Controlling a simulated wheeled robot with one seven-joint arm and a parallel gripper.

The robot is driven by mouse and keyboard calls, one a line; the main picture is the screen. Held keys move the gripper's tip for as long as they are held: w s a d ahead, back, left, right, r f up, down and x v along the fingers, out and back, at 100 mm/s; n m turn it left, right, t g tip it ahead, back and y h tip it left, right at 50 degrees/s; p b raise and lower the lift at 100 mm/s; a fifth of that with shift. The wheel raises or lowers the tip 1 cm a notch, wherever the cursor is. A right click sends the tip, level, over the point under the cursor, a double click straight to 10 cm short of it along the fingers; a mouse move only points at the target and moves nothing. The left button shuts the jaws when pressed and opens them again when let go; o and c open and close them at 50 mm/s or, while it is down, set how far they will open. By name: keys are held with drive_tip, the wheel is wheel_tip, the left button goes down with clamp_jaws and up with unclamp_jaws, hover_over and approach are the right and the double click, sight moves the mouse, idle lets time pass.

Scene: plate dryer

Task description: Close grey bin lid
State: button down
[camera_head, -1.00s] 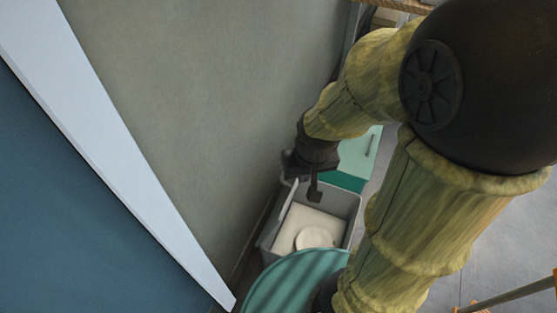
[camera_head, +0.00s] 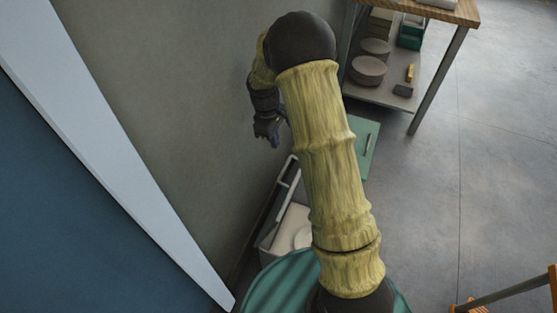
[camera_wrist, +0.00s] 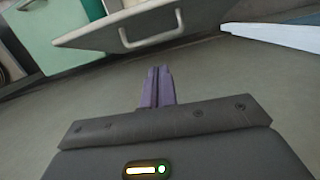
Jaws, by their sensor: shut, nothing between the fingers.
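The grey bin (camera_head: 268,240) stands on the floor by the wall, largely hidden behind my arm. Its lid (camera_head: 285,192) stands up open on the wall side, and white contents with a round plate (camera_head: 303,237) show inside. My gripper (camera_head: 275,143) is beyond and above the lid, close to the wall, apart from it and empty. In the wrist view my shut fingers (camera_wrist: 156,88) point towards a pale grey panel with a handle (camera_wrist: 190,22), which looks like the lid; a gap shows between them.
A wood-topped shelf table (camera_head: 440,14) holds round items and boxes. The wall (camera_head: 190,110) runs close along the left. Open floor (camera_head: 480,190) lies right.

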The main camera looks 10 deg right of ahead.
drive_tip(key=shift+w+a+f+n, duration=0.1)
drive_tip(key=shift+w+f+n, duration=0.2)
drive_tip(key=shift+w+f, duration=0.25)
wheel_tip(320, 180, down, 10)
drive_tip(key=s+d+b, duration=0.1)
drive_tip(key=shift+d, duration=0.2)
drive_tip(key=shift+r, duration=0.1)
idle(0.4)
